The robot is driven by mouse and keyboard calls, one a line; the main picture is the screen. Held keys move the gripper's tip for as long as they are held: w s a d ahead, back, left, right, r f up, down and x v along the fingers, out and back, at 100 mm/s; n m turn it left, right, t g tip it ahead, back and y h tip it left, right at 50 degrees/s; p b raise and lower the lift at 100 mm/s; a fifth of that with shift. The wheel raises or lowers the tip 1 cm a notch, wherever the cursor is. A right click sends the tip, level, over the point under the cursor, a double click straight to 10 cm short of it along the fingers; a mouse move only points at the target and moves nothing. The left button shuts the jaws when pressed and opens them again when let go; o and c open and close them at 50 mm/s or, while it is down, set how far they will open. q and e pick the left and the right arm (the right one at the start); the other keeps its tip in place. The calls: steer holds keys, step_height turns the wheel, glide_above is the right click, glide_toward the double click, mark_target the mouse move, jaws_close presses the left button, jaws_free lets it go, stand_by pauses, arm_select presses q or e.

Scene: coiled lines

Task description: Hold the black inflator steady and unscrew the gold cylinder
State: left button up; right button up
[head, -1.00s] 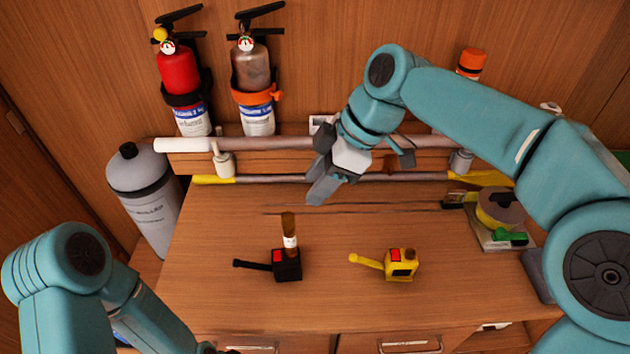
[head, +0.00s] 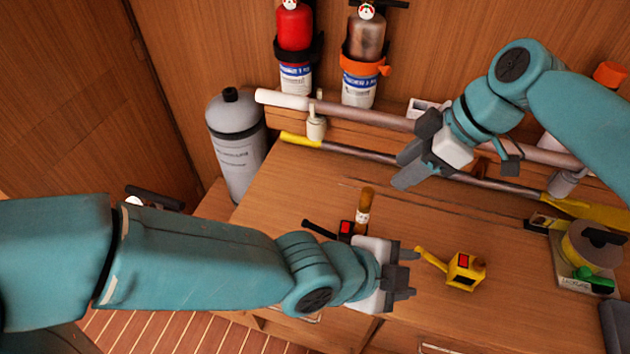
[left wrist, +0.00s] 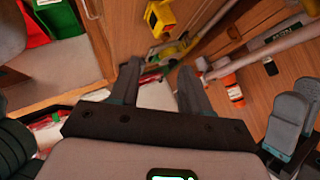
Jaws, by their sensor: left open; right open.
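The black inflator (head: 346,228) stands on the wooden bench in the head view, its black arm pointing left. The gold cylinder (head: 366,199) stands upright on it, with a pale label band. My left gripper (head: 412,272) is open and empty, just right of and in front of the inflator, and partly hides its lower part. It also shows in the left wrist view (left wrist: 160,78), where I cannot make out the black inflator. My right gripper (head: 400,172) is open and empty above the back of the bench, up and right of the gold cylinder.
A yellow inflator (head: 463,270) lies right of my left gripper and shows in the left wrist view (left wrist: 158,18). Poles (head: 390,128) run along the back. A grey tank (head: 238,150) stands at the left. A tape reel (head: 590,245) is at the right.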

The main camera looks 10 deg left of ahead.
arm_select(q)
steer(key=s+r+m+t+h, duration=0.2)
steer(key=s+r+m+h, duration=0.2)
steer(key=r, duration=1)
steer(key=s+r+m+t+h, duration=0.25)
steer(key=s+r+m, duration=0.2)
steer(key=r, duration=0.95)
steer(key=w+a+f+n+y, duration=0.1)
steer(key=w+f+n+y, duration=0.2)
steer(key=w, duration=0.4)
steer(key=w+a+f+n+y, duration=0.1)
steer(key=w+a+f+n, duration=0.15)
steer(key=w+f, duration=0.3)
steer(key=n+g+y, duration=0.5)
steer(key=g+y, duration=0.5)
steer(key=y, duration=0.1)
glide_above(316, 228)
step_height(316, 228, down, 21)
step_height(316, 228, down, 15)
steer(key=shift+r, duration=0.1)
